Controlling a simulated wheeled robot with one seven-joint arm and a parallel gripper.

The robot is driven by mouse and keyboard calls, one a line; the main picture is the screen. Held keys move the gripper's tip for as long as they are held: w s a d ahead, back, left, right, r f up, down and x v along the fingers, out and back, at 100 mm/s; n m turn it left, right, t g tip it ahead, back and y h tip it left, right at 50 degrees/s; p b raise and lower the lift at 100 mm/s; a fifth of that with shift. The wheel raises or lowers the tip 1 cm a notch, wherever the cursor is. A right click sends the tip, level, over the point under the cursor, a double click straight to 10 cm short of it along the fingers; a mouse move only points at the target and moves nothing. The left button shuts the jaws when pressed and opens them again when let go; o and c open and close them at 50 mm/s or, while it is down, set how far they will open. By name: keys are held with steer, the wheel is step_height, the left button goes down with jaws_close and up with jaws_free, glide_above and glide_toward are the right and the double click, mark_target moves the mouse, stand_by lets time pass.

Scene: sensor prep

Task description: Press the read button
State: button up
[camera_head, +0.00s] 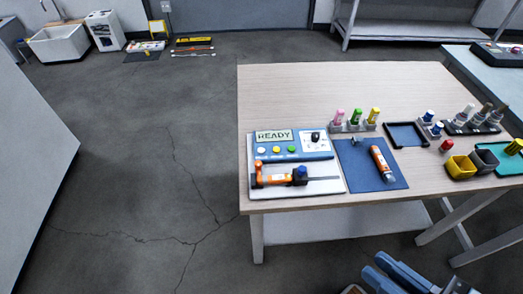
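A meter with a blue panel (312,147) stands at the front left corner of the wooden table. Its screen (274,136) shows "READY". Parts of my arm show at the bottom right edge, below and apart from the table. I cannot make out my gripper's fingertips there.
In front of the panel, an orange and blue fixture (272,180) lies on a white base. Right of it, an orange-labelled tube (381,163) lies on a blue mat (358,178). Capped bottles, a black tray (390,126) and bins (458,169) stand further right. The table's back is clear.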

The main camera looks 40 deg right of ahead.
jaws_close()
stand_by(1.3)
